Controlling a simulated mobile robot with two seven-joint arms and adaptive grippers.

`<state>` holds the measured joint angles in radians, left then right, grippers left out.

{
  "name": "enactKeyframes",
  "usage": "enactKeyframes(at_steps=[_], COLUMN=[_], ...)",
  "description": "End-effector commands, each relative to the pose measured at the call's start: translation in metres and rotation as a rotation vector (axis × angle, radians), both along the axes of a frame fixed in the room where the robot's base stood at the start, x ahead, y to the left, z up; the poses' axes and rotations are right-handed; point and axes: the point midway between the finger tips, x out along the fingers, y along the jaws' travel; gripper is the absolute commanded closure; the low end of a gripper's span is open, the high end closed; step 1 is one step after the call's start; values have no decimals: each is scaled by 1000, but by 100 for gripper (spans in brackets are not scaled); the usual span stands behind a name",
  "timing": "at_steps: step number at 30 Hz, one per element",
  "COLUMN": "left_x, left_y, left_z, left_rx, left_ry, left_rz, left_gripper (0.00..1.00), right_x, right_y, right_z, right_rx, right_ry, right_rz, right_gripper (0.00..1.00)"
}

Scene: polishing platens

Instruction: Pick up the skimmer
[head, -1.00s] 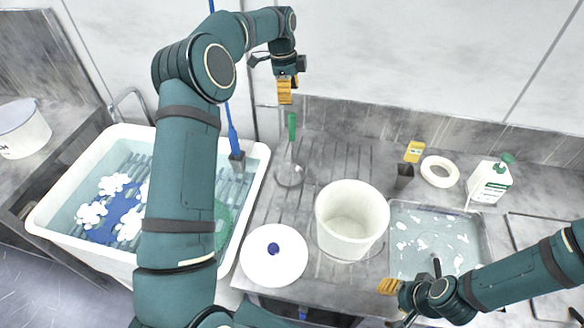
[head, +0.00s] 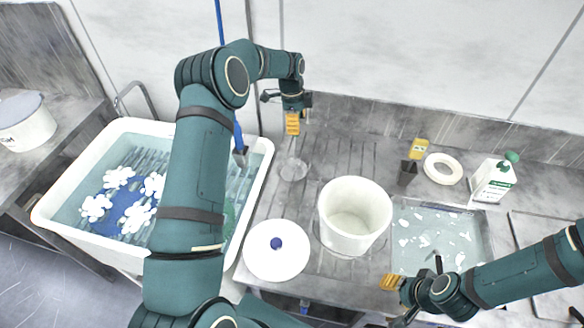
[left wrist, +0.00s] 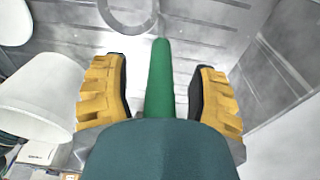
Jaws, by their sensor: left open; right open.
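The skimmer has a green handle (left wrist: 161,80) and a round hoop (head: 292,170) that rests on the draining board near the wall. In the left wrist view the handle stands between the two yellow fingers of my left gripper (left wrist: 160,92), with a gap on each side. In the head view my left gripper (head: 292,123) is above the hoop and hides the handle. It is open. My right gripper (head: 390,282) is open and empty, low at the front edge of the sink basin.
A white bucket (head: 336,232) and a white lid (head: 261,262) with a blue knob stand in front of the skimmer. A white tub (head: 62,182) of water with white floating parts is at the left. A bottle (head: 491,182), white ring (head: 443,181) and dark cup (head: 407,178) stand at the right.

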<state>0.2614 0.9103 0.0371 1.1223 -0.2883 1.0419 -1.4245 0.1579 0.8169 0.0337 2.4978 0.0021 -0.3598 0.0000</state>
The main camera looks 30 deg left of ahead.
Motion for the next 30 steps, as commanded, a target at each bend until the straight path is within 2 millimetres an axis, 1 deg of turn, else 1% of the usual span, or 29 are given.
enactKeyframes(at_steps=[6, 7, 8, 9, 11, 12, 26, 29, 30], left_x=[0, 0, 0, 0, 0, 0, 0, 1, 1], left_y=[0, 0, 0, 0, 0, 0, -1, -1, 0], left_z=[-1, -1, -1, -1, -1, -1, 0, 8, 14], left_rx=[0, 0, 0, 0, 0, 0, -1, 0, 0], left_ry=[-1, -1, -1, -1, -1, -1, 0, -2, -3], left_rz=[0, 0, 0, 0, 0, 0, 0, 0, 0], left_gripper=[41, 42, 52, 66, 88, 100, 100, 100, 100], right_x=[0, 0, 0, 0, 0, 0, 0, 0, 0], right_y=[0, 0, 0, 0, 0, 0, 0, 0, 0], right_z=[0, 0, 0, 0, 0, 0, 0, -1, -1], right_rx=[0, 0, 0, 0, 0, 0, 0, 0, 0], right_ry=[0, 0, 0, 0, 0, 0, 0, 0, 0], right_rz=[0, 0, 0, 0, 0, 0, 0, 0, 0], right_gripper=[53, 53, 53, 53, 53, 53, 53, 53, 53])
